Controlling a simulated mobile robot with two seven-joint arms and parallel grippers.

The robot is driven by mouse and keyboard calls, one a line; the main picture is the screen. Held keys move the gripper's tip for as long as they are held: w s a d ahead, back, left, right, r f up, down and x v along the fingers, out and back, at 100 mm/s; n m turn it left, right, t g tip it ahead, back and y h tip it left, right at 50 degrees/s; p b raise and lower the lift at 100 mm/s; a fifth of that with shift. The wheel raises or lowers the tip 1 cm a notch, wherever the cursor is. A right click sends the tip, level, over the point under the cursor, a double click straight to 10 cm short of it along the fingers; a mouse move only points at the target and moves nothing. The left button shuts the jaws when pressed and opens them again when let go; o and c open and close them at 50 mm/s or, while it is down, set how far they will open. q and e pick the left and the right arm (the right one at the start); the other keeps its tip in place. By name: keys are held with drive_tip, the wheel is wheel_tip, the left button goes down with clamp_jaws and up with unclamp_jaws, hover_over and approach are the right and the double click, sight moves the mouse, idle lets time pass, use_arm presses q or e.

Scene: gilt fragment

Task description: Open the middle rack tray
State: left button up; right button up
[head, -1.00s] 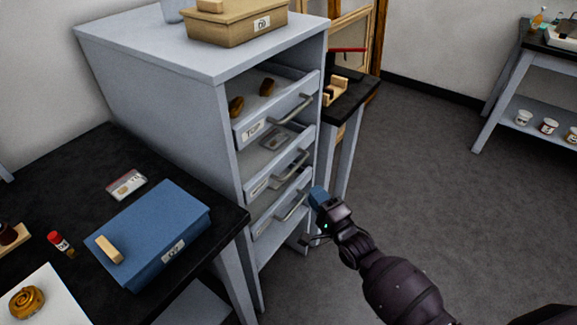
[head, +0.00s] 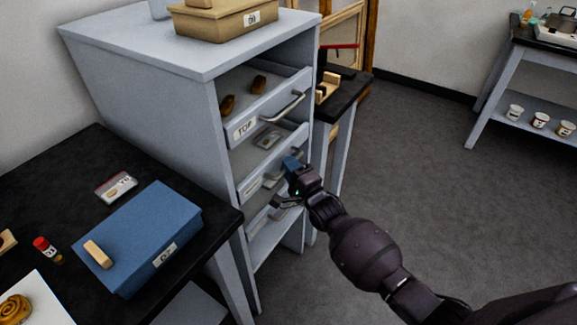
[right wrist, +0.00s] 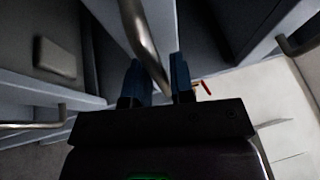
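The grey rack (head: 130,65) has several trays with metal bar handles. The middle tray (head: 255,185) has its front standing out slightly, and a small flat item (head: 268,138) shows inside it. My right gripper (head: 291,163) is in front of the middle tray's handle and partly hides it. In the right wrist view, the blue fingertips (right wrist: 159,75) are apart. A metal handle bar (right wrist: 146,38) runs between them; contact is unclear. My left gripper is not in view.
The top tray (head: 243,127) stands out above, with brown items inside. A lower tray (head: 256,222) is just below my gripper. A black table (head: 60,165) with a blue box (head: 145,225) is at left. Grey floor (head: 430,160) is clear at right.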

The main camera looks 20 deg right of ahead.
drive_tip(key=shift+w, duration=0.2)
clamp_jaws()
